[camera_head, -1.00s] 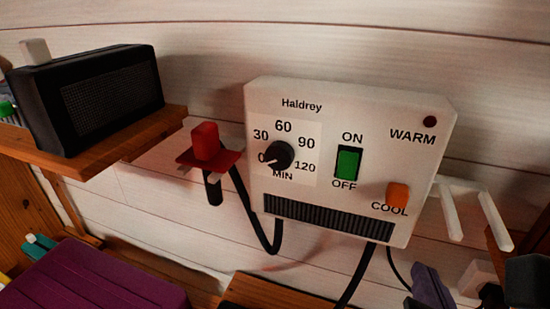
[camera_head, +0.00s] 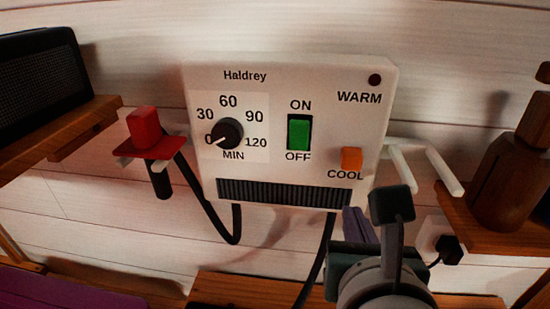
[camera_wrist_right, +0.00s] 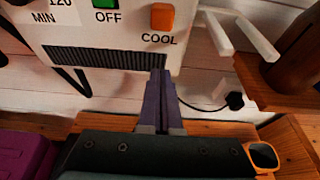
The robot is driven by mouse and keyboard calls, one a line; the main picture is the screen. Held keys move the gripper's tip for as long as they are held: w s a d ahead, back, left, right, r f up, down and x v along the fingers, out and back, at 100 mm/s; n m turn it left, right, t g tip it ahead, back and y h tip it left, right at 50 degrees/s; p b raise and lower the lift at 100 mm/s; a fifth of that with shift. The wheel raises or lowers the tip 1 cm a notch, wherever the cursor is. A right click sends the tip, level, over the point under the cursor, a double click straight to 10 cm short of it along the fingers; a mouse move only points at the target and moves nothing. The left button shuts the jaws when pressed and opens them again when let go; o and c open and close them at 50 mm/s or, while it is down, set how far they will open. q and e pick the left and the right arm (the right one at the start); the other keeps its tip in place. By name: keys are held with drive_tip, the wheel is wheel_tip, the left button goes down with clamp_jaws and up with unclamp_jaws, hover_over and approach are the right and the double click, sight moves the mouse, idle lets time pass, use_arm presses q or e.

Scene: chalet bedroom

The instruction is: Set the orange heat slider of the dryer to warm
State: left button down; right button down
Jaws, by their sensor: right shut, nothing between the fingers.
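The white Haldrey dryer (camera_head: 290,180) hangs on the white plank wall. Its orange heat slider (camera_head: 351,158) sits low on the right side, just above the COOL label. The WARM label stands higher up, under a dark red dot (camera_head: 375,80). My right gripper (camera_head: 352,215) is below the dryer's lower right corner, under the slider, with its purple fingers shut and empty. In the right wrist view the slider (camera_wrist_right: 162,16) is above and ahead of the fingertips (camera_wrist_right: 160,75), apart from them. My left gripper is not in view.
A green ON/OFF switch (camera_head: 299,132) and a black minute dial (camera_head: 227,134) are left of the slider. White rails (camera_head: 425,165) stick out right of the dryer. A wooden shelf with a brown bottle (camera_head: 505,180) is further right. Black cords hang below.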

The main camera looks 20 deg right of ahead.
sight(355, 136)
drive_tip(key=x, duration=0.4)
drive_tip(key=r+p, duration=0.1)
drive_tip(key=r, duration=0.2)
drive_tip(key=shift+w+d+p, duration=0.2)
drive_tip(key=shift+w+p, duration=0.2)
drive_tip(key=shift+r, duration=0.35)
drive_tip(key=shift+r+p, duration=0.45)
drive_tip(key=shift+p, duration=0.2)
wheel_tip(355, 136, up, 5)
drive_tip(key=p, duration=0.7)
drive_tip(key=shift+r, duration=0.2)
drive_tip(key=shift+f, duration=0.1)
